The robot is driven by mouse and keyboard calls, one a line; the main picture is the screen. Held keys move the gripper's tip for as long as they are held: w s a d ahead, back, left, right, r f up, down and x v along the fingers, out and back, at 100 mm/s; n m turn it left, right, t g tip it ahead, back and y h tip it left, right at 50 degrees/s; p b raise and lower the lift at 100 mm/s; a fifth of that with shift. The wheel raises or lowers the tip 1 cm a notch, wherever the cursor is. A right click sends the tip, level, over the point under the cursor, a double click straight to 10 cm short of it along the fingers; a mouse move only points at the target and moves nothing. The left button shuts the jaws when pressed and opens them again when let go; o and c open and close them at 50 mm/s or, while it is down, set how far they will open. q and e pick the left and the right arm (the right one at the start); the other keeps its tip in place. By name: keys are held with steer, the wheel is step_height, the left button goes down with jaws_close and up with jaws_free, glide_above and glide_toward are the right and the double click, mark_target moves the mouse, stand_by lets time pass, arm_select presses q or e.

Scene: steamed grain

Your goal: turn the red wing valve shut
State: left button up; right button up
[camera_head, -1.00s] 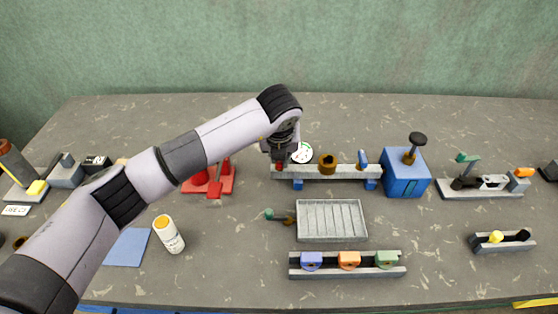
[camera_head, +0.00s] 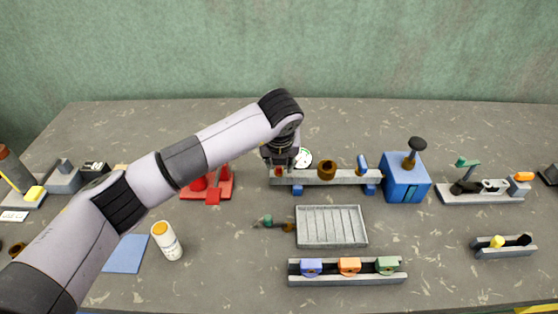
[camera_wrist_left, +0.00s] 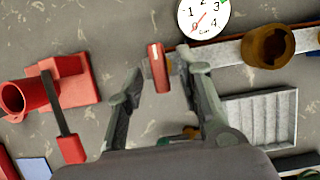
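The red wing valve (camera_wrist_left: 158,68) shows in the left wrist view as a red upright piece between my left gripper's fingers. My left gripper (camera_wrist_left: 160,66) is open, with one finger on each side of the valve. A gap shows on both sides. In the head view the left gripper (camera_head: 280,165) hangs over the left end of the grey pipe rail (camera_head: 345,177), hiding most of the valve there. A white round gauge (camera_wrist_left: 203,17) with a red needle near 0 stands beside the valve. My right gripper is not in view.
A brown ring (camera_head: 327,170) and a blue handle (camera_head: 362,164) sit on the same rail, with a blue box (camera_head: 404,178) at its right end. A red stand (camera_head: 212,188) is to the left. A grey ribbed tray (camera_head: 332,227) lies in front.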

arm_select(q)
steer(key=shift+s+r, duration=0.15)
steer(key=shift+r, duration=0.35)
steer(key=v, duration=1.1)
steer(key=shift+f, duration=0.1)
